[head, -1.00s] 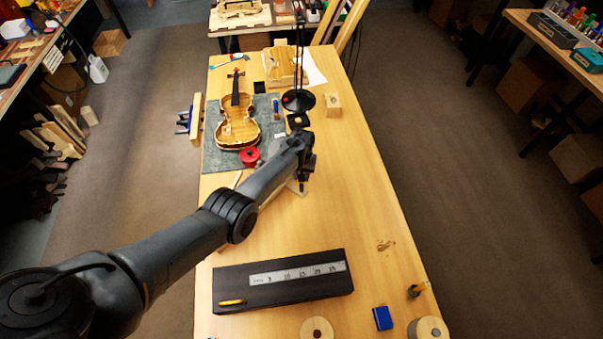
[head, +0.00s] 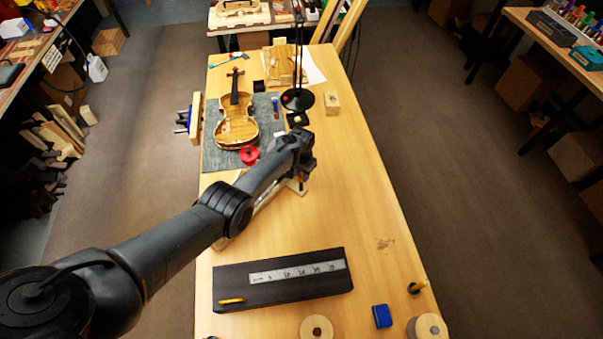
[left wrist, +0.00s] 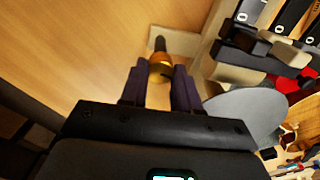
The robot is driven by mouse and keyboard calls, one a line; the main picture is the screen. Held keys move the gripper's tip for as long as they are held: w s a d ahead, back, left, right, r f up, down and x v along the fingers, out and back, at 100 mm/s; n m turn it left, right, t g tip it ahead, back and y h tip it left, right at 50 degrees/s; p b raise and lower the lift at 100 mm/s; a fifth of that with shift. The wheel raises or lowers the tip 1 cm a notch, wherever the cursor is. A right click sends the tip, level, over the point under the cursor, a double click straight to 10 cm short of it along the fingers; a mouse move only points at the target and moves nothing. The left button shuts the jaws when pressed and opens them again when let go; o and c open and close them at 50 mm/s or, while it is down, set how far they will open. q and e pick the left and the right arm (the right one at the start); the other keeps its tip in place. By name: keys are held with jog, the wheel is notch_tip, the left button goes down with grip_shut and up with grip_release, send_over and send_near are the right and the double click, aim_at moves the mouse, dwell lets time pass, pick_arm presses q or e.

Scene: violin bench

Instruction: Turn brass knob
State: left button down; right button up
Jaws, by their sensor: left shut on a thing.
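The brass knob (left wrist: 161,68) shows in the left wrist view as a small golden cylinder on a short dark shaft at a pale wooden piece (left wrist: 182,42). My left gripper (left wrist: 161,80) is shut on the knob, with one dark finger on either side of it. In the head view my left gripper (head: 300,175) is low over the middle of the bench, just beyond the black box. My right gripper is in neither view.
The violin (head: 236,122) lies on a grey mat (head: 213,155), with a red round item (head: 249,155) near it. A black lamp base (head: 298,99) stands beyond my gripper. A black box with a scale (head: 282,290) lies nearer. The bench's right side is largely clear.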

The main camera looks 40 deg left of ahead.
aim_at(301, 175)
pick_arm(q)
jog(key=c, duration=0.8)
grip_release()
jog(key=shift+r+p, duration=0.4)
jog(key=shift+r, duration=0.15)
jog(key=shift+r+p, duration=1.3)
jog(key=shift+r, duration=3.55)
jog(key=shift+f, duration=0.1)
